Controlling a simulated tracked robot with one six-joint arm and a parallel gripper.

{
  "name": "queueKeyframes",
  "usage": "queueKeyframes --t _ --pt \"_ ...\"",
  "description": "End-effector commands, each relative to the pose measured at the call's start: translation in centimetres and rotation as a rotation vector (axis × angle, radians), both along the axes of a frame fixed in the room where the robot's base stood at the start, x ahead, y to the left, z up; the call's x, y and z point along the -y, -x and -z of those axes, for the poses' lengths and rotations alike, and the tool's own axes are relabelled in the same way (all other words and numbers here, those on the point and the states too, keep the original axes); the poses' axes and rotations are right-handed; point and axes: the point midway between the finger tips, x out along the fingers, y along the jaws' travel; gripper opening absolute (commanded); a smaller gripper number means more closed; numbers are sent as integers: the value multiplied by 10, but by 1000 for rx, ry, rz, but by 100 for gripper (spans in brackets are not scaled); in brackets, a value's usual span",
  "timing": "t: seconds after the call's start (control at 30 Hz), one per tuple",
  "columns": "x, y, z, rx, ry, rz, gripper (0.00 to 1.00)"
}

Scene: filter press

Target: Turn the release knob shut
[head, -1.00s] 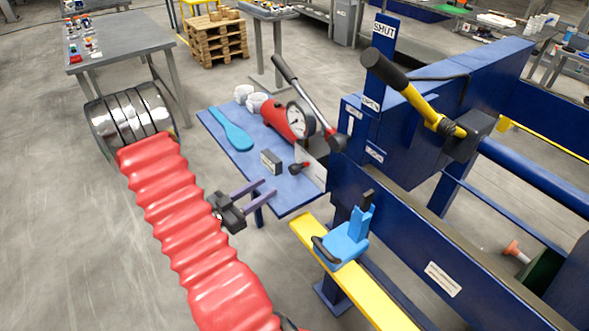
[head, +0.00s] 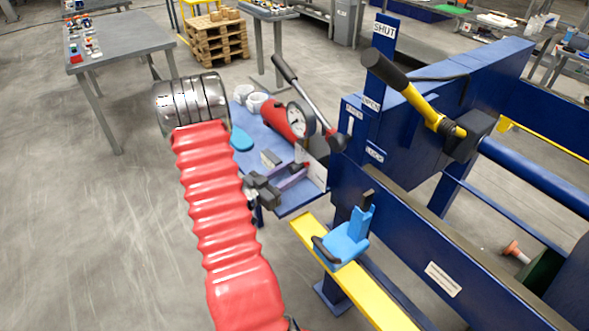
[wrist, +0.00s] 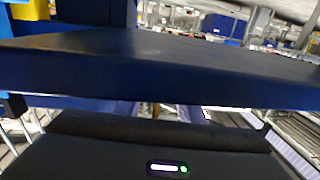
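The release knob (head: 301,166), a small dark knob with a bit of red, is at the front right of the blue pump shelf (head: 272,206), below the red pump (head: 285,118) with its gauge. My gripper (head: 300,174) has its purple fingers apart and reaches right toward the knob, with the tips close to it in the head view. I cannot tell whether they touch it. In the wrist view, a dark blue slab edge crosses the picture and hides the knob; parts of the purple fingers (wrist: 190,112) show apart beneath it.
The blue press frame (head: 400,215) stands just right of the shelf. A long pump lever (head: 305,98) rises above the gauge. A yellow rail (head: 350,275) and a light blue bracket (head: 345,240) are in front. Open floor lies left of my arm.

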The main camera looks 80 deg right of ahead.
Motion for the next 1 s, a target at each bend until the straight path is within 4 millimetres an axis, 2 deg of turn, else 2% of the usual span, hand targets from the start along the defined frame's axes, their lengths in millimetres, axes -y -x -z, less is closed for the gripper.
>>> queueKeyframes --t 0.4,0.8,1.0 --pt "6 5 0 1 1 0 36" --pt "6 4 0 1 1 0 8" --pt "6 4 0 -11 -10 -1 7"
